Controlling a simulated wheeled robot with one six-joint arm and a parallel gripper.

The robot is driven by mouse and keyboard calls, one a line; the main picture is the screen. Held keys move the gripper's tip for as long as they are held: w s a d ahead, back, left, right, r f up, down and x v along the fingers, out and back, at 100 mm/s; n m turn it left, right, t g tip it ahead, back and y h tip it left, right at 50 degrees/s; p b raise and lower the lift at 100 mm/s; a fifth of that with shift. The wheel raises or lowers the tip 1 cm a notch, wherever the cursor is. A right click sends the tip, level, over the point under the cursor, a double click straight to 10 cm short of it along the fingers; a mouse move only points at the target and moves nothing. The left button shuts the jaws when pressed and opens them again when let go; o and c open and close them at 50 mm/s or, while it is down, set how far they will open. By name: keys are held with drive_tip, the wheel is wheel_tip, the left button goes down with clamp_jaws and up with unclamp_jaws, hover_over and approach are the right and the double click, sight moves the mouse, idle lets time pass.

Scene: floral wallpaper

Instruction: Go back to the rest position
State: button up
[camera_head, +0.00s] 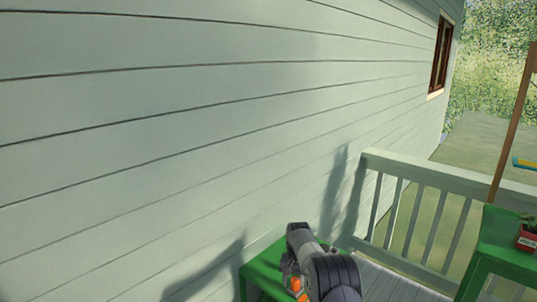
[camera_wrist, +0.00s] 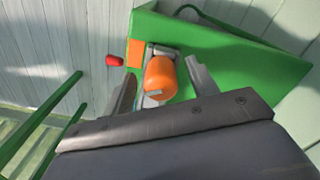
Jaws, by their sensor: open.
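My gripper (camera_wrist: 161,70) is open in the wrist view, with one grey finger on each side of a rounded orange object (camera_wrist: 160,80). A gap shows between the object and the right finger; contact on the left is unclear. The orange object sits over a small grey and white piece above a green table (camera_wrist: 225,70). In the head view my arm reaches over the green table (camera_head: 262,268) beside the wall, and orange (camera_head: 295,283) shows at its left side. My fingertips are hidden there.
A flat orange piece (camera_wrist: 135,53) and a small red object (camera_wrist: 115,61) show at the table's left edge. Pale siding (camera_head: 150,130) fills the left. A railing (camera_head: 440,180) stands behind. Another green table (camera_head: 505,250) at right bears a red planter (camera_head: 527,238).

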wheel_tip(320, 180, up, 4)
drive_tip(key=shift+f+p, duration=0.1)
drive_tip(key=shift+p, duration=1.6)
drive_tip(key=shift+r+p, duration=1.35)
drive_tip(key=shift+r, duration=0.1)
drive_tip(key=shift+w, duration=0.1)
